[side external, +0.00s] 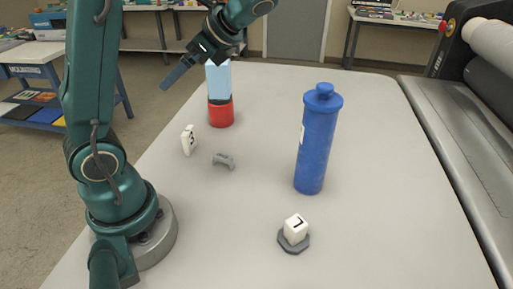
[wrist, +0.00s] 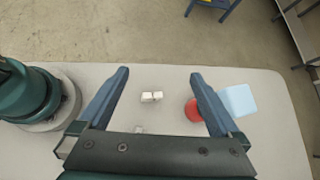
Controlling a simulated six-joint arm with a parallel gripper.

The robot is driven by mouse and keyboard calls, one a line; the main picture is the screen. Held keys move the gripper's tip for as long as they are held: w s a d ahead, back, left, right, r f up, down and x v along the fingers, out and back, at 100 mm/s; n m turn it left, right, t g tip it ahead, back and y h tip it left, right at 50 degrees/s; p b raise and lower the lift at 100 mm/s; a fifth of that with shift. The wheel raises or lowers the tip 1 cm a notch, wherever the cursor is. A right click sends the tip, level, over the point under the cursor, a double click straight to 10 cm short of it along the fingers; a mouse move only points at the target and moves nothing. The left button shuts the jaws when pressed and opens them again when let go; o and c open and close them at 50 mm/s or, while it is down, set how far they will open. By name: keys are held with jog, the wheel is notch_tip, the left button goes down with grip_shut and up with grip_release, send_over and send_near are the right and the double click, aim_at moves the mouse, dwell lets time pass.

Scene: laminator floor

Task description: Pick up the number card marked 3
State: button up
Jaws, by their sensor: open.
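A small white card (side external: 188,140) with a dark mark stands on the table at the left in the side view; the mark could be a 3, but it is too small to be sure. It seems to be the small white piece (wrist: 151,97) in the wrist view, lying between my finger lines. My gripper (side external: 176,74) is open and empty, high above the table; it also shows in the wrist view (wrist: 158,73). A white block (side external: 295,227) with a dark figure, like a 7 or 1, sits on a grey base (side external: 294,244) at the front.
A red cylinder (side external: 221,112) stands behind the card, with a light blue block (side external: 218,80) at it. A small grey bracket (side external: 223,160) lies right of the card. A tall blue bottle (side external: 318,140) stands mid-table. A roller machine (side external: 455,140) borders the right.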

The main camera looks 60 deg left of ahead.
aim_at(190, 132)
jog(key=shift+m+g+y, duration=0.6)
jog(key=shift+m+g, duration=0.1)
jog(key=shift+g, duration=0.2)
jog(key=f, duration=0.5)
jog(key=a+f, duration=0.1)
jog(key=f, duration=0.5)
jog(key=a+f, duration=0.1)
jog(key=f, duration=0.4)
jog(key=shift+w+a+f, duration=0.25)
jog(key=shift+w+f, duration=0.05)
jog(key=shift+f, duration=0.1)
jog(key=shift+x, duration=2.55)
jog(key=c, duration=1.4)
jog(key=shift+c, duration=0.2)
